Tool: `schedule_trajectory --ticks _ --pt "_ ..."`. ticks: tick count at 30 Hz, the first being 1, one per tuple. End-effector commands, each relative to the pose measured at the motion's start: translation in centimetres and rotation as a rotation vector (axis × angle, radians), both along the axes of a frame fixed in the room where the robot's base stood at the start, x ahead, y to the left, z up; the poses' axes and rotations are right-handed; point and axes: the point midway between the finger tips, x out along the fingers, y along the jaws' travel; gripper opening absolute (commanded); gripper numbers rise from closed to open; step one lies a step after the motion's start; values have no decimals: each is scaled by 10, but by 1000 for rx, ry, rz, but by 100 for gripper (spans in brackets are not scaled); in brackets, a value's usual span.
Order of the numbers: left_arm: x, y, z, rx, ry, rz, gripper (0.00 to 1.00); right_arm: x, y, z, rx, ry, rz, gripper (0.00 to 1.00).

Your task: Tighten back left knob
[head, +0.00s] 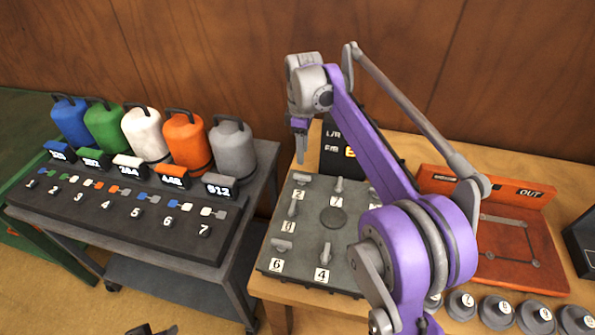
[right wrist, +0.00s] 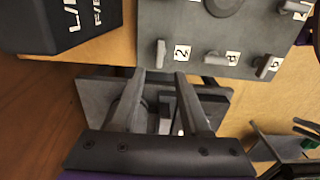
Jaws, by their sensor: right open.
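The dark grey knob board (head: 309,228) lies on the wooden table, with several small grey knobs and number labels around a flat disc. The back left knob (head: 301,179), labelled 2, stands at the board's far left corner. It also shows in the right wrist view (right wrist: 160,52), just beyond the fingertips. My right gripper (head: 300,158) points down near this knob, apart from it. In the right wrist view its two fingers (right wrist: 160,74) are spread with nothing held between them. A small dark part at the head view's bottom edge may be my left gripper (head: 152,330); its jaws are unclear.
A black box (head: 334,152) marked L/R stands behind the board. A grey cart (head: 262,165) with coloured canisters and numbered keys is at left, a gap between it and the table. An orange board (head: 510,245) and several round weights (head: 495,312) lie at right.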

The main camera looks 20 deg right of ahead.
Motion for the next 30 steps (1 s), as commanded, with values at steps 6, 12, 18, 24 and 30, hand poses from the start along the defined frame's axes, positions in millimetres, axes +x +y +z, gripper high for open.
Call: schedule_trajectory --ticks 6,12,18,24,30 --pt "-2 0 -6 0 4 0 50 0 0 -45 0 0 -1 46" --pt "-3 0 -8 0 5 0 50 0 0 -75 -1 -1 -2 46" --pt "-3 0 -8 0 5 0 50 0 0 -86 0 -1 -2 46" --pt "-3 0 -8 0 5 0 50 0 0 -87 0 -1 -2 46" --pt "-3 0 -8 0 5 0 50 0 0 -87 0 -1 -2 21"
